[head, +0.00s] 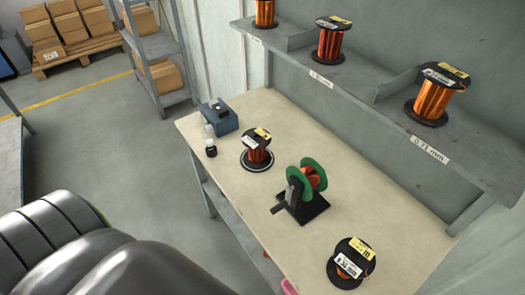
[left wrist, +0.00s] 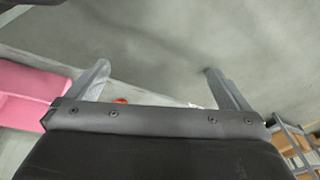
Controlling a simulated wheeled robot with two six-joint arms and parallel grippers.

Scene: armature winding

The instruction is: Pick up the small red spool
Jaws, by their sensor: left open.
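A small red thing (left wrist: 121,101) shows in the left wrist view, just above the edge of my gripper's body, which partly hides it. It is too small to tell whether it is the small red spool. My left gripper (left wrist: 156,70) is open, its two fingers wide apart with nothing between them. In the head view a sliver of red (head: 266,254) shows at the table's near edge. No spool with plainly red flanges shows there. My right gripper is in neither view.
The table (head: 375,215) bears copper-wire spools (head: 257,152) (head: 351,263), a green-flanged spool (head: 313,177) on a black stand, and a blue device (head: 220,118). Large spools stand on the wall shelf (head: 380,98). A pink bin (left wrist: 25,90) is at left in the wrist view.

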